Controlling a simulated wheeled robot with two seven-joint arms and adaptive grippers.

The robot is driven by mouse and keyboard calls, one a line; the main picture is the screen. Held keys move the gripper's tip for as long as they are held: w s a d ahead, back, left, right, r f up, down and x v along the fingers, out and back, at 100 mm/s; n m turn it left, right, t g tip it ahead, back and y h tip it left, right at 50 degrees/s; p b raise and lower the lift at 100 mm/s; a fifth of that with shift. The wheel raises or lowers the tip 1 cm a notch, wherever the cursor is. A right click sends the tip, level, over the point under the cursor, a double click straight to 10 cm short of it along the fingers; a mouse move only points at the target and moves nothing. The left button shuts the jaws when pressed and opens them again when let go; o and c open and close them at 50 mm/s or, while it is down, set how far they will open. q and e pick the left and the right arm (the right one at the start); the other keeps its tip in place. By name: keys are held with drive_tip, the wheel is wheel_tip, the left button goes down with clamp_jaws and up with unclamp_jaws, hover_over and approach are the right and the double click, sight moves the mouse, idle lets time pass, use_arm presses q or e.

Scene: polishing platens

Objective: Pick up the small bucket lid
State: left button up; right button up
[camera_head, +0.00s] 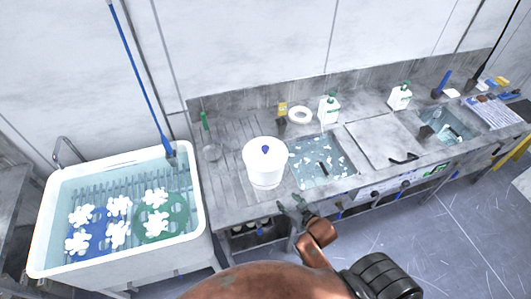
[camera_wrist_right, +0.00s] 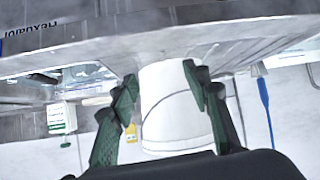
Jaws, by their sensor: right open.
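The small white bucket (camera_head: 264,174) stands upright on the steel bench, left of the water-filled basin. My right gripper (camera_head: 294,203) is open and empty at the bench's front edge, in front of and lower than the lid. In the right wrist view the picture is upside down, and the bucket (camera_wrist_right: 172,105) shows beyond and between the green-padded fingers (camera_wrist_right: 160,76). Whether they touch it cannot be told. The knob is hidden there. My left gripper is out of view.
A white bottle (camera_head: 328,108), a white ring (camera_head: 300,115) and a yellow-topped item (camera_head: 282,109) stand behind the bucket. The basin (camera_head: 322,170) lies to its right. A white tub (camera_head: 46,228) with white pieces stands at left. The ribbed bench top (camera_head: 228,131) is mostly clear.

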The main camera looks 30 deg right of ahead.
sight(267, 153)
drive_tip(key=w+r+t, duration=0.6)
drive_tip(key=w+r, duration=0.1)
drive_tip(key=r, duration=0.6)
drive_tip(key=shift+y, duration=0.3)
drive_tip(key=w, duration=0.2)
drive_tip(key=w+p, duration=0.1)
drive_tip(key=w, duration=0.3)
drive_tip(key=shift+w+d+r, duration=0.1)
drive_tip(key=shift+w+d, duration=0.05)
drive_tip(key=shift+d, duration=0.2)
drive_tip(key=shift+w+f+p, duration=0.25)
drive_tip(key=shift+w+p, duration=0.15)
drive_tip(key=shift+w, duration=1.1)
drive_tip(key=shift+w+f+p, duration=0.2)
drive_tip(key=shift+w+p, duration=0.15)
drive_tip(key=shift+w, duration=1.15)
clamp_jaws()
